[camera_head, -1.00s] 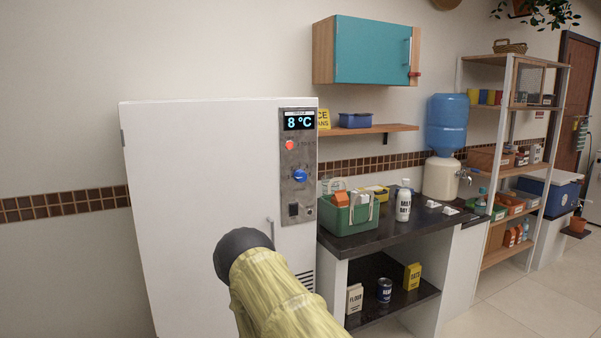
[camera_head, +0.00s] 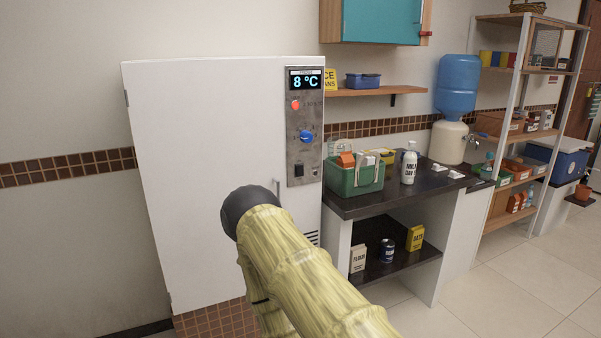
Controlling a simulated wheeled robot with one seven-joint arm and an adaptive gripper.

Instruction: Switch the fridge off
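The white fridge (camera_head: 200,170) stands against the wall at the left centre, its door shut. Its grey control panel (camera_head: 305,155) is on the right side of the front. The panel has a lit display (camera_head: 305,80) reading 8 °C, a red-orange lamp or button (camera_head: 295,105), a blue knob (camera_head: 306,137) and a black switch (camera_head: 299,170) near the bottom. The switch's position is too small to tell. My yellowish arm with its dark rounded joint rises in front of the fridge's lower right. My gripper is not visible.
A dark counter (camera_head: 425,193) right of the fridge holds a green crate (camera_head: 343,183) and a white milk bottle (camera_head: 409,166). A teal cabinet (camera_head: 382,20) hangs above. Tiled floor (camera_head: 500,290) is clear at the lower right.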

